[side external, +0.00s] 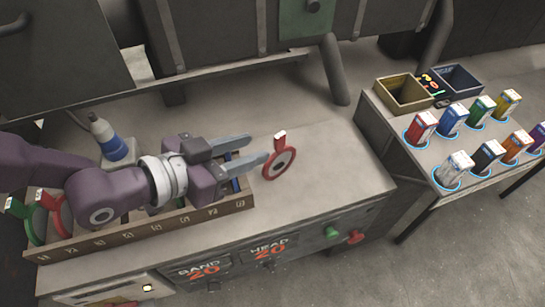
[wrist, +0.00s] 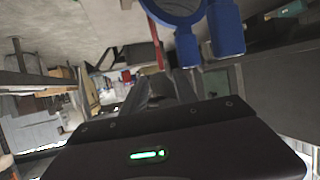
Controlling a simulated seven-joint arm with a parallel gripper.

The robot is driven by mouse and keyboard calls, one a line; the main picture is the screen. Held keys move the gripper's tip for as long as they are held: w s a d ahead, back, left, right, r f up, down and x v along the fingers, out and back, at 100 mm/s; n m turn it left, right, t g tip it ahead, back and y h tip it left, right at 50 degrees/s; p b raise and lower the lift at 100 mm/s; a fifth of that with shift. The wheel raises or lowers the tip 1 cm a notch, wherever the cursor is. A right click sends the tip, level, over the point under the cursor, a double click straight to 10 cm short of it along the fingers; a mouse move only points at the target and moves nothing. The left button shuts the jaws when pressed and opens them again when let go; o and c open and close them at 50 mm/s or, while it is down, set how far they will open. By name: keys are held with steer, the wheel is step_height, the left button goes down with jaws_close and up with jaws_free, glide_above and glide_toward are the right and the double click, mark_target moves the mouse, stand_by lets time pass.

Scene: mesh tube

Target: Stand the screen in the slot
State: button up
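A wooden slotted rack (side external: 150,230) with marked slots lies along the bench front. A green screen (side external: 24,222) and another red screen (side external: 56,214) stand at its left end. My arm hides much of its middle. In the wrist view the fingers (wrist: 160,88) show dimly.
A blue-and-white bottle (side external: 112,146) stands behind the rack. A side table at right holds several coloured packs (side external: 422,128), a yellow bin (side external: 402,94) and a dark blue bin (side external: 458,82). The bench right of the red screen is clear. A blue ring (wrist: 178,12) shows in the wrist view.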

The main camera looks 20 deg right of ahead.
mark_target(275, 139)
steer(key=x, duration=0.6)
steer(key=shift+w+r, duration=0.15)
steer(key=shift+w, duration=0.05)
jaws_close()
stand_by(1.0)
